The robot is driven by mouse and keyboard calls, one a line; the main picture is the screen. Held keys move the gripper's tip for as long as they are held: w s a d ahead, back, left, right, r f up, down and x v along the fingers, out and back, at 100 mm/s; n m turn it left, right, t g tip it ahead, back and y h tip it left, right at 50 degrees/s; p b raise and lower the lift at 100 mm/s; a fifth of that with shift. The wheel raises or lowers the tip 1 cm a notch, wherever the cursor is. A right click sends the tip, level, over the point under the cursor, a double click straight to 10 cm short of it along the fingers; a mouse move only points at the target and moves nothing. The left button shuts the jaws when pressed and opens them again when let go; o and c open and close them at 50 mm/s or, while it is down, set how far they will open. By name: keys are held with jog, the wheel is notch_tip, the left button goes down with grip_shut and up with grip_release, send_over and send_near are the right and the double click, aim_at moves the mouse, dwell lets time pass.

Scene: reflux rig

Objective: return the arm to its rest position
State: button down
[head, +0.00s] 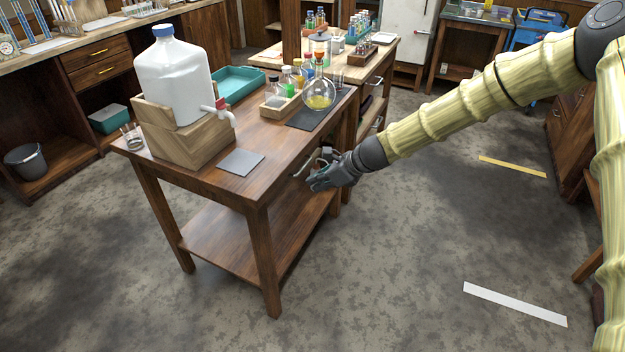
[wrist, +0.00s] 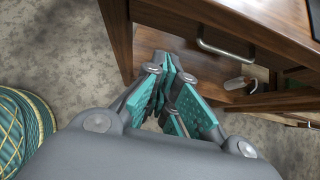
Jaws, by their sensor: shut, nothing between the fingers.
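My arm reaches in from the upper right of the head view, with my gripper (head: 322,182) low beside the right side of the wooden table (head: 200,180), below its top. In the wrist view, my gripper (wrist: 170,95) has its teal finger pads close together with nothing between them. A metal drawer handle (wrist: 225,47) on the table's side is just beyond the fingers in that view. I cannot tell whether the fingers touch the wood.
On the table stand a large white jug (head: 175,80) on a wooden stand, a round flask (head: 319,95) with yellow liquid, and a grey plate (head: 241,162). A second bench (head: 350,72) adjoins behind. The floor at right is open, with a white strip (head: 515,304) on it.

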jog(key=s+d+f+n+g+h+p, duration=0.1)
jog(key=s+d+f+n+h+p, duration=0.15)
jog(key=s+d+f+n, duration=0.55)
jog(key=s+d+f+n+g+h+p, duration=0.1)
jog(key=s+d+f+h, duration=0.2)
jog(key=s+f, duration=1.05)
jog(key=s+d+n+h+p, duration=0.1)
jog(key=s+d+n, duration=0.3)
jog(key=s, duration=0.5)
jog(key=s+d+n+g, duration=0.1)
jog(key=s+d+n, duration=0.4)
jog(key=s, duration=0.4)
jog(key=s+d+n+h+p, duration=0.1)
jog(key=s+d+n, duration=0.3)
jog(key=s, duration=0.6)
jog(key=shift+d+g+h+p, duration=0.2)
jog(key=shift+g+h+p, duration=0.1)
jog(key=shift+h, duration=0.05)
